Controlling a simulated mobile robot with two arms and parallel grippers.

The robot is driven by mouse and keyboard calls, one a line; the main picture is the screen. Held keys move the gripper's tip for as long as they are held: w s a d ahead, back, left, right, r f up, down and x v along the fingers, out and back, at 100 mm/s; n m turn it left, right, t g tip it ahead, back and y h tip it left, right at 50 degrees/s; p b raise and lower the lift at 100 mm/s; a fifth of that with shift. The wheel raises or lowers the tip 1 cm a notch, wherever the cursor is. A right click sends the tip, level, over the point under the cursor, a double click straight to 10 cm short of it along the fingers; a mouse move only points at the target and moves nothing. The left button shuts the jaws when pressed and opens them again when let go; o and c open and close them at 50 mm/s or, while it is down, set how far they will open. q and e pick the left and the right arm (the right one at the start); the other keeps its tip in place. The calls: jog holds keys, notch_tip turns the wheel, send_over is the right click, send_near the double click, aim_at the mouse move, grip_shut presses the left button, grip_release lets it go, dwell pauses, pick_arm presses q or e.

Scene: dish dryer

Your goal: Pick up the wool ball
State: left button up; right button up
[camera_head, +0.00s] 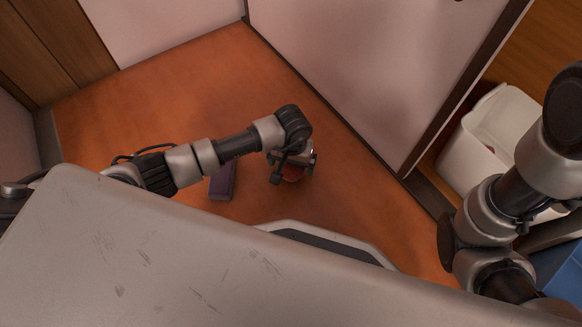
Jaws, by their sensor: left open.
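A small red ball (293,174), which looks like the wool ball, lies on the orange-brown floor. It is partly hidden under my left gripper (291,168). My left arm comes in from the left, and its gripper points down over the ball with the jaws open, one finger on each side. I cannot tell whether the fingers touch the ball. My right arm is at the right edge, and its gripper does not show.
A purple box-like object (222,181) lies on the floor left of the gripper, below my left forearm. A white bin (478,150) stands at the right, behind a pale panel (370,70). A blue thing (562,272) shows at the lower right. Floor behind the ball is clear.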

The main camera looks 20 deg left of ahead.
pick_arm(q)
jog(key=c, duration=0.9)
jog(key=shift+r, duration=0.15)
